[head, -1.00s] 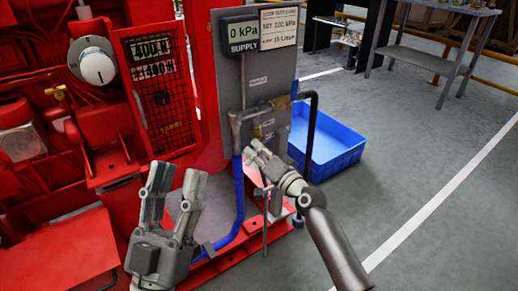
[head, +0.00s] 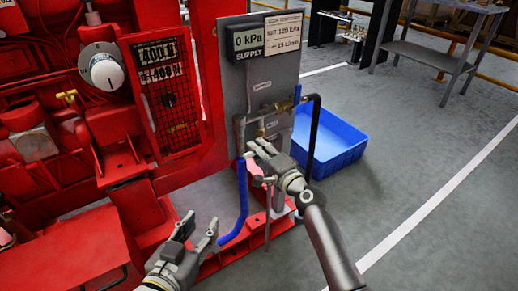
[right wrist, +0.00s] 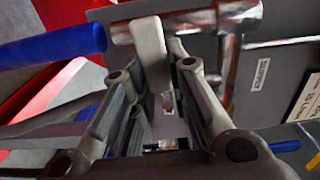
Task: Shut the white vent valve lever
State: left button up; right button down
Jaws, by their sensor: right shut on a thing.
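The white vent valve lever (right wrist: 149,48) shows in the right wrist view between the two fingers of my right gripper (right wrist: 158,62). The fingers are shut on it, and it lies beside a metal pipe. In the head view my right gripper (head: 256,149) is at the lower pipework of the grey panel (head: 262,95) and hides the lever. My left gripper (head: 201,227) is open and empty, low in front of the red frame, well apart from the valve.
A blue hose (head: 243,200) hangs from the pipework. A blue bin (head: 340,148) stands on the floor behind the panel. The red pumpset (head: 75,135) fills the left side. The floor at the right is clear.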

pick_arm(q)
jog(key=shift+s+a+f, duration=0.1)
jog(key=shift+s+f, duration=0.05)
jog(key=shift+f, duration=0.2)
pick_arm(e)
jog(key=c, duration=1.4)
grip_release()
jog(key=shift+o, duration=0.2)
jog(key=v, duration=1.2)
